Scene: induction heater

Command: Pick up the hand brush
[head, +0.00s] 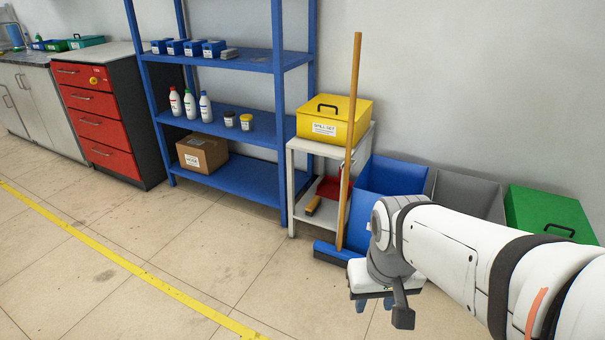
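The hand brush (313,205) seems to be the small thing with a yellow-brown wooden end on the lower shelf of a pale grey stand (292,190). It lies beside a red dustpan (330,188), and its details are too small to make out. My gripper (375,304) is at the lower middle, in front of and to the right of the stand, well apart from the brush. It points downward over the floor. Two bluish fingertips show with a gap between them, and nothing is seen in it.
A long-handled broom (349,150) leans upright in front of the stand's right side. A yellow box (335,118) sits on top of the stand. Blue (390,178), grey and green bins stand to the right. A blue rack (225,180) stands to the left. Floor in front is clear.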

